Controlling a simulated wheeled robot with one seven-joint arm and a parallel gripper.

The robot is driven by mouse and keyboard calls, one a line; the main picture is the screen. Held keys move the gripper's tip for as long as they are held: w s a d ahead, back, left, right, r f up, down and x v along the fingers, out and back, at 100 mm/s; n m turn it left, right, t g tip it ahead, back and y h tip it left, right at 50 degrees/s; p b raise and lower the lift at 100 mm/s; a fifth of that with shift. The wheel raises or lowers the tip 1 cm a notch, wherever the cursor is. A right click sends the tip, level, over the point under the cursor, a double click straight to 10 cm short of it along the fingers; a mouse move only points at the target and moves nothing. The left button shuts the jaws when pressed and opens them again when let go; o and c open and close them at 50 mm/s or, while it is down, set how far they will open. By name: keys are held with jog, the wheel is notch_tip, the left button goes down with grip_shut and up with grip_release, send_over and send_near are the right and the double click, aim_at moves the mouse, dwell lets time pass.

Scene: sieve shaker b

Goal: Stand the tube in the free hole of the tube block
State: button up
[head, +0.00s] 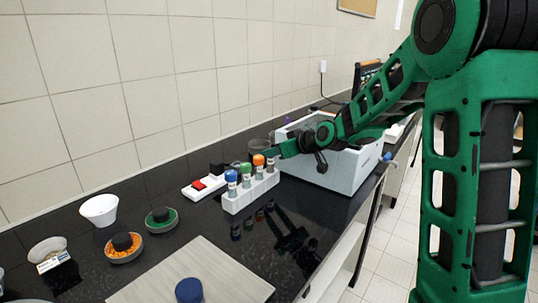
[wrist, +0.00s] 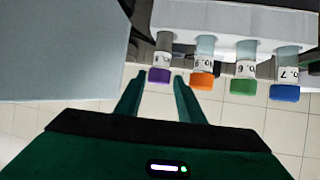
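The white tube block (head: 250,198) stands on the black bench, with blue-, green- and orange-capped tubes upright in it. The wrist view shows the block (wrist: 235,18) upside down, with a purple-capped tube (wrist: 160,72) at its end beside the orange one (wrist: 202,80). The purple-capped tube appears to stand in the block's end hole, upright like the others. My gripper (head: 270,153) is at that end of the block. In the wrist view its fingers (wrist: 157,84) are apart, one to each side of the purple cap, with gaps visible. In the head view my gripper hides this tube.
A white machine (head: 335,165) stands close right of the block. A white device with a red top (head: 207,186) lies to the left. A white bowl (head: 99,210), dishes with orange (head: 123,249) and green (head: 161,221) contents, and a grey board (head: 225,280) lie nearer.

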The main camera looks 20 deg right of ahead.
jog(key=v, duration=1)
jog(key=s+d+f+m+g+h, duration=0.2)
jog(key=s+d+f+m+g, duration=0.3)
jog(key=s, duration=0.6)
jog(key=s+d+f+m+g+h, duration=0.1)
jog(key=s+d+f+g+h, duration=0.15)
jog(key=s+d, duration=0.6)
jog(key=s+f+m+g, duration=0.3)
jog(key=s+m+g, duration=0.1)
jog(key=s, duration=1.7)
jog(key=shift+a+m, duration=0.4)
jog(key=shift+m, duration=0.3)
jog(key=shift+f, duration=0.1)
